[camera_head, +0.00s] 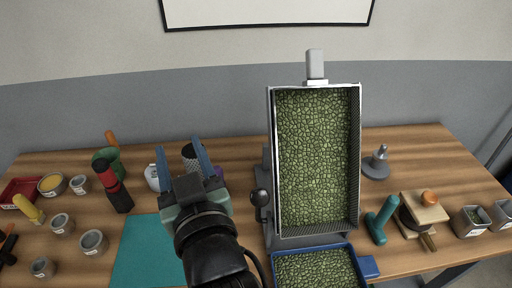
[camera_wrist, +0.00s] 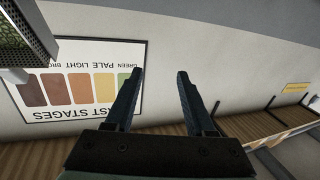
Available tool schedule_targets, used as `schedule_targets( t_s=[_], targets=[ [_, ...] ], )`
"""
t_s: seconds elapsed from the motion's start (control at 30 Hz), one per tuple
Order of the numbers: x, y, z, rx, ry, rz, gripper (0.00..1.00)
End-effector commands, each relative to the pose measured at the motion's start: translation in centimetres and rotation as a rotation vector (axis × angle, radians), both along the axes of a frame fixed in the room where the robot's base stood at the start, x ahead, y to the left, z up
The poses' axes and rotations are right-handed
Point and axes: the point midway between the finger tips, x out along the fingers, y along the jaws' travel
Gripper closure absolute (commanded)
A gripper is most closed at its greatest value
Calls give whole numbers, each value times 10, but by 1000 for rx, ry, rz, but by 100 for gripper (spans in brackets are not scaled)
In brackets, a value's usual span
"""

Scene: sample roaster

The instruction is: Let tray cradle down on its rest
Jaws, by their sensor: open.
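The tray cradle (camera_head: 358,165) is a pale metal frame with mesh sides, full of green beans, right of centre in the head view. It looks steeply tilted, its far end raised with a grey grip (camera_head: 315,65) on top. Its lower end is above a blue tray (camera_head: 368,266) that also holds green beans. The rest under the cradle is hidden. My gripper (camera_head: 178,146) is open and empty, left of the cradle and apart from it. In the wrist view my open fingers (camera_wrist: 157,76) have nothing between them; the cradle's corner (camera_wrist: 38,28) shows at upper left.
A black ball knob (camera_head: 260,198) stands at the cradle's left side. A teal-handled tool (camera_head: 382,220), a grey stand (camera_head: 376,165) and a wooden block (camera_head: 424,208) are to its right. Cups, a red-and-black bottle (camera_head: 113,187) and a teal mat (camera_head: 145,250) are left of my arm.

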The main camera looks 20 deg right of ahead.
Motion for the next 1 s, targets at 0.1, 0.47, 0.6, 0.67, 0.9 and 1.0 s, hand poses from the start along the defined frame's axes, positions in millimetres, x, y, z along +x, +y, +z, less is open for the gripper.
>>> schedule_targets(
  t_s=[0.1, 0.47, 0.6, 0.67, 0.9, 1.0],
  targets=[
    [-27, -17, -32, 6, 22, -27, 45],
    [-121, -68, -93, 43, -13, -222, 45],
    [-141, -79, -100, 50, -19, -279, 45],
    [-144, -81, -101, 49, -21, -291, 45],
    [-131, -87, -99, 51, -25, -299, 45],
    [-117, -91, -97, 49, -26, -298, 45]
  ],
)
